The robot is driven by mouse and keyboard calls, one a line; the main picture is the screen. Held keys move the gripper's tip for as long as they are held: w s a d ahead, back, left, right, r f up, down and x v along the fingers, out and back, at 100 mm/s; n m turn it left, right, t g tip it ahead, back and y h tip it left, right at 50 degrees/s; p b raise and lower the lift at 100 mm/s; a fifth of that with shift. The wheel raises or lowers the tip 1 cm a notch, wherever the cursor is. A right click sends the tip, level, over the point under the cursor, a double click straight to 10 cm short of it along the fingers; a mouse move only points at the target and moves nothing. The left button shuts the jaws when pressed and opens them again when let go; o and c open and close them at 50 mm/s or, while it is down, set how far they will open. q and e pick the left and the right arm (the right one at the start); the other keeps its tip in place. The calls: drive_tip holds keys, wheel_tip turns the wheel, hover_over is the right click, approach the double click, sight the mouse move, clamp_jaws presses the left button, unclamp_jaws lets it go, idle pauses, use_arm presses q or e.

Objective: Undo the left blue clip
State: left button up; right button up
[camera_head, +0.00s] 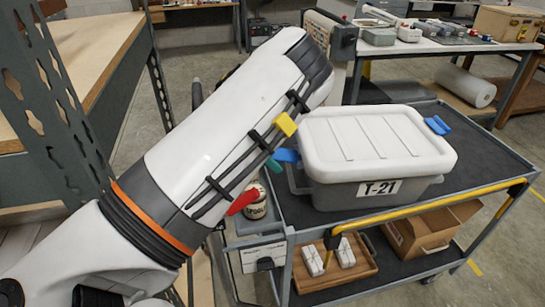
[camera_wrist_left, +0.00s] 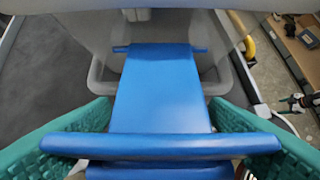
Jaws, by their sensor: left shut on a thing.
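A grey tub (camera_head: 330,194) with a white lid (camera_head: 375,140) and a "T-21" label stands on the cart. Its left blue clip (camera_head: 287,155) juts from the side facing my arm; the right blue clip (camera_head: 436,125) sticks out at the far side. My left arm crosses the head view and hides most of its gripper. I cannot tell whether the clip is hooked on the lid. My right gripper is not in view.
The dark cart top (camera_head: 290,213) has bare room around the tub, with a yellow rail (camera_head: 430,213) in front. A baseball (camera_head: 256,209) sits beside my arm. Below are a wooden tray (camera_head: 335,277) and a cardboard box (camera_head: 432,232). Metal shelving (camera_head: 62,110) stands left.

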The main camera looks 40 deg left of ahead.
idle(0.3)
use_arm(q)
drive_tip(key=o, duration=1.4)
drive_tip(key=b+v, duration=0.1)
drive_tip(key=v, duration=1.1)
drive_tip(key=shift+s+a+b, duration=0.1)
drive_tip(key=shift+a+b, duration=0.05)
drive_tip(key=shift+b, duration=0.15)
drive_tip(key=shift+f, duration=0.1)
